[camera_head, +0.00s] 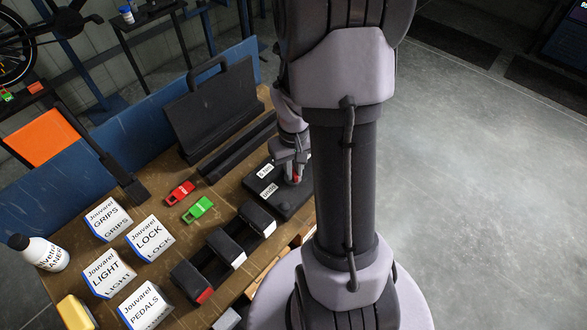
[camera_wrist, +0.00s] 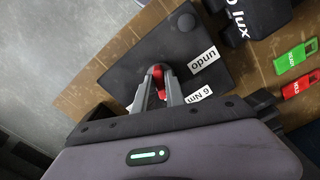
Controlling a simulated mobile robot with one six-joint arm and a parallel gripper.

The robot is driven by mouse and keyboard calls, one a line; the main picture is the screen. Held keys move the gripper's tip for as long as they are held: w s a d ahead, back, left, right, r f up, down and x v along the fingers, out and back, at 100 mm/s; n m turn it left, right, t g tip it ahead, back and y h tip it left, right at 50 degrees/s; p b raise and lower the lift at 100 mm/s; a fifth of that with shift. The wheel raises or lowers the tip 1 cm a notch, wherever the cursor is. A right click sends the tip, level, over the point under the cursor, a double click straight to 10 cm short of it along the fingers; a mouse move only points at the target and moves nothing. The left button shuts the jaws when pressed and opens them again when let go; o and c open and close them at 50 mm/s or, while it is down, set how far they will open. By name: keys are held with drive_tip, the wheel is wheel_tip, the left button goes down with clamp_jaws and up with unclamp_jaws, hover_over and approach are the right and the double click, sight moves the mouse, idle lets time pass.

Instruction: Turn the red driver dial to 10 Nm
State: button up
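The red driver dial (camera_wrist: 158,76) sits on a black plate (camera_wrist: 126,70) on the wooden bench. A white "undo" label (camera_wrist: 204,58) and a white "6 Nm" label (camera_wrist: 198,96) lie on the plate beside it. My gripper (camera_wrist: 157,80) is lowered over the dial, with one finger close against each side, and appears shut on it. No 10 Nm label is readable, and part of the plate is hidden by my gripper and arm.
A round black knob (camera_wrist: 186,22) is on the same plate. A red tag (camera_head: 180,192) and a green tag (camera_head: 198,209) lie left of it. Several labelled boxes (camera_head: 108,272) fill the bench's left.

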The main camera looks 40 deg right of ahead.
clamp_jaws()
drive_tip(key=shift+m, duration=0.3)
drive_tip(key=m+b, duration=0.1)
drive_tip(key=m, duration=0.2)
drive_tip(key=shift+m, duration=0.3)
drive_tip(key=m+b, duration=0.2)
drive_tip(key=m, duration=0.3)
drive_tip(key=shift+w+a, duration=0.1)
drive_tip(key=shift+w, duration=0.05)
drive_tip(key=shift+m, duration=0.4)
drive_tip(key=o, duration=0.6)
unclamp_jaws()
drive_tip(key=shift+c, duration=0.2)
